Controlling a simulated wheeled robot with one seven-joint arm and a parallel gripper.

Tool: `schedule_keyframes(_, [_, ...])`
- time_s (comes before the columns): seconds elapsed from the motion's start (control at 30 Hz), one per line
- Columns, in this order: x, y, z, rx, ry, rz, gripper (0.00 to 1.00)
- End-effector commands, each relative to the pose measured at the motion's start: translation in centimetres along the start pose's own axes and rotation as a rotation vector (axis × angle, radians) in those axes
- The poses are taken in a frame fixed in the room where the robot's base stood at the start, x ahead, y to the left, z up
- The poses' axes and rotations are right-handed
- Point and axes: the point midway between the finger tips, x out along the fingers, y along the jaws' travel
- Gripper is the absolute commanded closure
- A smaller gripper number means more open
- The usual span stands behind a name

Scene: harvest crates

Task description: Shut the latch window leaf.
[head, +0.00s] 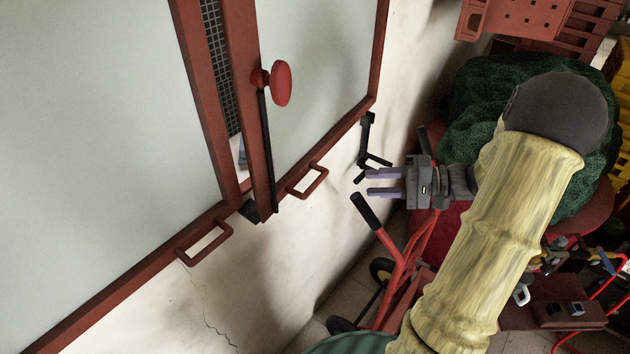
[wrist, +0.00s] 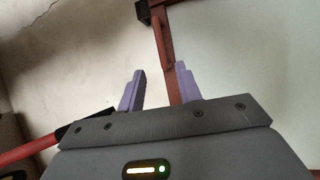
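The window has pale panes in red-brown frames. In the head view its right leaf (head: 247,100) stands ajar, its free edge out from the fixed frame, with a gap showing dark mesh (head: 222,75). A red knob (head: 281,83) with a black bar (head: 266,150) below it sits on that leaf's edge. My gripper (head: 369,182) is right of the leaf, near the wall, apart from it. Its two purple fingers are spread and empty. In the wrist view, a red-brown frame bar (wrist: 166,60) shows behind the spread fingertips of my gripper (wrist: 160,68).
Two red-brown handles, a left one (head: 203,242) and a right one (head: 307,181), jut out below the window. A black crank-like fitting (head: 366,145) is on the wall beside my gripper. A red hand cart (head: 397,262) stands below it. A green netted heap (head: 475,105) is behind my arm.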

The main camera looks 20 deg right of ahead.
Motion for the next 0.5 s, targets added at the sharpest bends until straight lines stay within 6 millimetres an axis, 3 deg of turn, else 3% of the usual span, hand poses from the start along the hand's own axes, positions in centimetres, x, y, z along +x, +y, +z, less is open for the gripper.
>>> schedule_keyframes(0.5, [9.2,-0.3,0.1,0.003,-0.005,-0.001,0.65])
